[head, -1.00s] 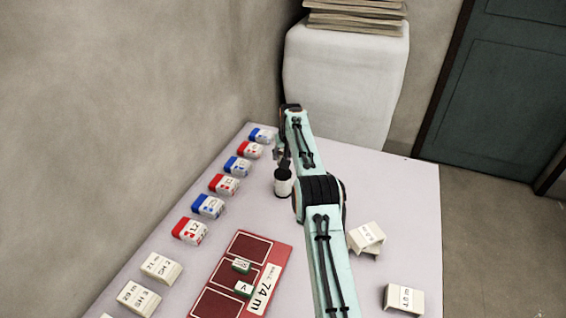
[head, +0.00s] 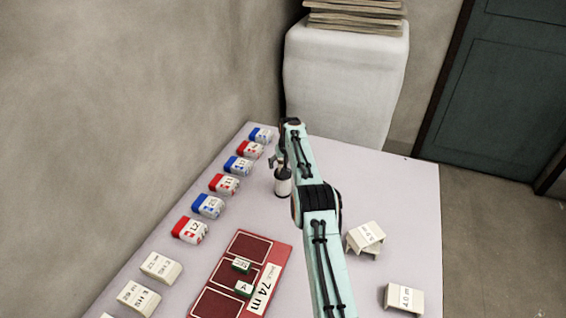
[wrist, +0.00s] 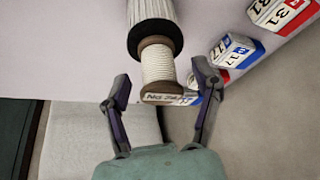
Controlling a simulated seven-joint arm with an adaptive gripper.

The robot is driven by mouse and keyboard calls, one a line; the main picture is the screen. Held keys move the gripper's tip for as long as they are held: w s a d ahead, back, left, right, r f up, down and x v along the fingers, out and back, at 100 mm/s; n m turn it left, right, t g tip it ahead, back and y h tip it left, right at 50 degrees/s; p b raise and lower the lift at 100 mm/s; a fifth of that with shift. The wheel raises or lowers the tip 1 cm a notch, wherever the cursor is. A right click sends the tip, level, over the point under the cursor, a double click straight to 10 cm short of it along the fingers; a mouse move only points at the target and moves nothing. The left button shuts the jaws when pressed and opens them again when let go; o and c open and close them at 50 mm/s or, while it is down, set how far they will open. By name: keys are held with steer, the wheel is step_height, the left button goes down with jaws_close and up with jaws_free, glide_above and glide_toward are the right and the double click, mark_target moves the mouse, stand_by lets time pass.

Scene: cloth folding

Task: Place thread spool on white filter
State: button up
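My gripper (wrist: 160,88) is open, one finger on each side of the spool, with visible gaps between fingers and spool. In the head view the white filter (head: 283,187) stands upright on the table, and my gripper (head: 279,160) is just above its dark top. The spool is hard to make out there, partly hidden by my arm.
A row of red and blue labelled blocks (head: 223,184) runs along the table's left side. A red board (head: 225,276) lies in front, with cream blocks (head: 366,235) to its right. The table right of my arm is mostly clear.

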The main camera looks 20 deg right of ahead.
steer(key=s+a+r, duration=0.3)
steer(key=s+r, duration=0.3)
steer(key=r, duration=0.2)
steer(key=s+a+r, duration=0.4)
steer(key=s+r, duration=0.1)
steer(key=r, duration=0.3)
steer(key=s+a+r+n+g+y, duration=0.1)
steer(key=s+a+r, duration=0.15)
steer(key=s, duration=0.35)
steer(key=s+a+r+n+g, duration=0.1)
steer(key=s+a, duration=0.3)
steer(key=s, duration=0.2)
steer(key=s+a+f+g, duration=0.1)
steer(key=s+a+f, duration=0.1)
steer(key=s, duration=1)
steer(key=s+a+f+n+g, duration=0.1)
steer(key=s+a+f+g, duration=0.1)
steer(key=s, duration=1.1)
steer(key=shift+a+f+y, duration=0.4)
steer(key=shift+a+f, duration=0.25)
steer(key=shift+a, duration=0.6)
steer(key=shift+s, duration=0.1)
